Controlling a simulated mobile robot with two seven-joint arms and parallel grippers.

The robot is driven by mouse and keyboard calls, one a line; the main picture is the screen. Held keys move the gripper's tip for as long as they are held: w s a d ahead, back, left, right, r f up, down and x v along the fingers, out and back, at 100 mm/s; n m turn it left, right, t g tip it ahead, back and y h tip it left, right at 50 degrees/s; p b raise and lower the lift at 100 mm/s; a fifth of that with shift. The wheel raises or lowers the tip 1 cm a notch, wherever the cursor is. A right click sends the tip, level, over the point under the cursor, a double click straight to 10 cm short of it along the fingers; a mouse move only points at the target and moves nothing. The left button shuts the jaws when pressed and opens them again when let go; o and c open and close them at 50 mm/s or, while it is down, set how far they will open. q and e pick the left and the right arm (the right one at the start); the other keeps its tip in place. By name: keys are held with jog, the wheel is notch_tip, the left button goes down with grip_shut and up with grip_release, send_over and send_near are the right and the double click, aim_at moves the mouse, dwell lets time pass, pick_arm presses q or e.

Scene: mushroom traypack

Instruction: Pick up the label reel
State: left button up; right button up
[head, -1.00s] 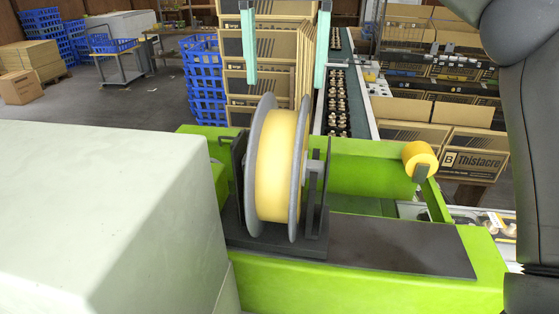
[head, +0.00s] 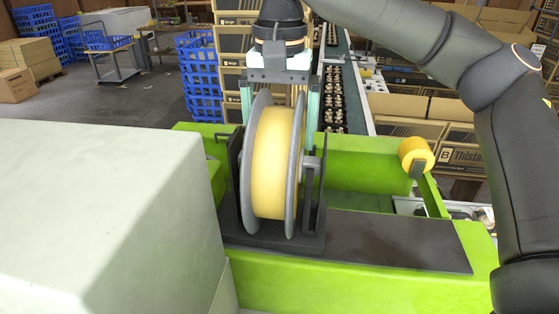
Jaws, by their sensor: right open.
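The label reel (head: 275,165) is a yellow roll between two grey flanges. It stands upright in a dark grey holder (head: 270,243) on the green machine. My right gripper (head: 280,110) comes down from above with its two pale teal fingers open. One finger is on each side of the reel's upper part, the left one partly behind the left flange. I cannot tell whether they touch the reel. My left gripper is out of view.
A small yellow roller (head: 416,154) sits on the green machine (head: 370,291) to the right. A large pale box-shaped housing (head: 100,210) fills the left front. Behind are cardboard boxes (head: 238,83), blue crates (head: 198,85) and a conveyor with mushroom trays (head: 333,88).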

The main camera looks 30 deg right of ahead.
jog(key=shift+f, duration=0.1)
jog(key=shift+c, duration=0.4)
grip_shut()
dwell(0.3)
